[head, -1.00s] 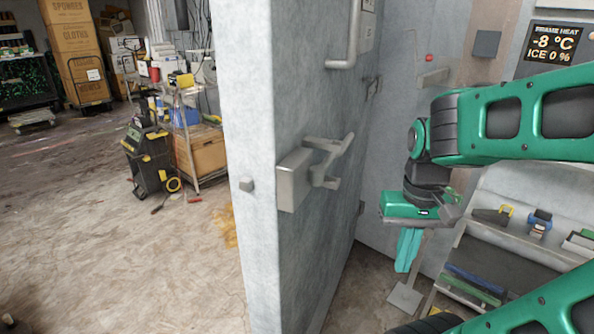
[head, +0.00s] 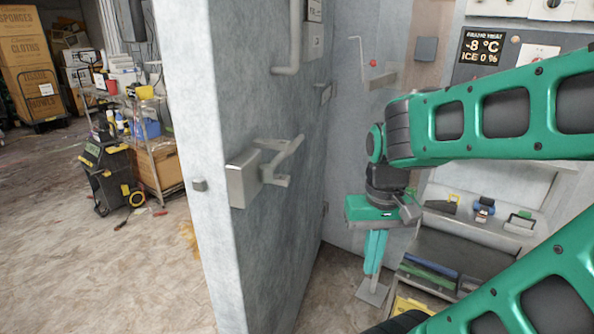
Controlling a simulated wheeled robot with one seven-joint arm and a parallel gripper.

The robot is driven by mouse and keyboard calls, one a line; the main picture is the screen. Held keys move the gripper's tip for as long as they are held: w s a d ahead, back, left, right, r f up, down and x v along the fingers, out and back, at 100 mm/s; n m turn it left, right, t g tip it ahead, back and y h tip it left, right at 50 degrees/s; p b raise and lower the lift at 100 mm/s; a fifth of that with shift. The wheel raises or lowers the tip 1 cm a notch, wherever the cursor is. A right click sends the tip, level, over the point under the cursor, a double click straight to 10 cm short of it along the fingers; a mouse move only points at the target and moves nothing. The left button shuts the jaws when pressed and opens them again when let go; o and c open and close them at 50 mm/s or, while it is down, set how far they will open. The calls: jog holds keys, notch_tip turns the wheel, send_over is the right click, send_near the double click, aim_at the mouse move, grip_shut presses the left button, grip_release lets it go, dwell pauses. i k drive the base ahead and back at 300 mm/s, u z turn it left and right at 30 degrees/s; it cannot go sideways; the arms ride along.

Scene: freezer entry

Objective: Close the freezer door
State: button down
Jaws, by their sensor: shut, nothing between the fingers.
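The freezer door (head: 280,120) is a thick grey slab standing open, seen at a steep angle from its inner or handle face, with its free edge (head: 200,150) towards me. A metal latch handle (head: 265,172) sticks out from its face at mid height, and a vertical pull bar (head: 293,40) is higher up. My gripper (head: 374,252) points down with its teal fingers together and empty. It is to the right of the door, apart from the latch handle, with a gap of floor and wall showing between.
Behind my arm stands a shelf (head: 455,240) with tools and boxes. A display panel (head: 484,45) reads -8 °C and ice 0 %. Left of the door are a wire cart (head: 158,160), a black and yellow machine (head: 105,175), stacked cartons (head: 30,65) and open floor (head: 110,270).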

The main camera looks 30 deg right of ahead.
aim_at(244, 79)
jog(key=k, duration=1.3)
jog(key=z, duration=0.5)
jog(key=i, duration=1)
jog(key=u, duration=0.1)
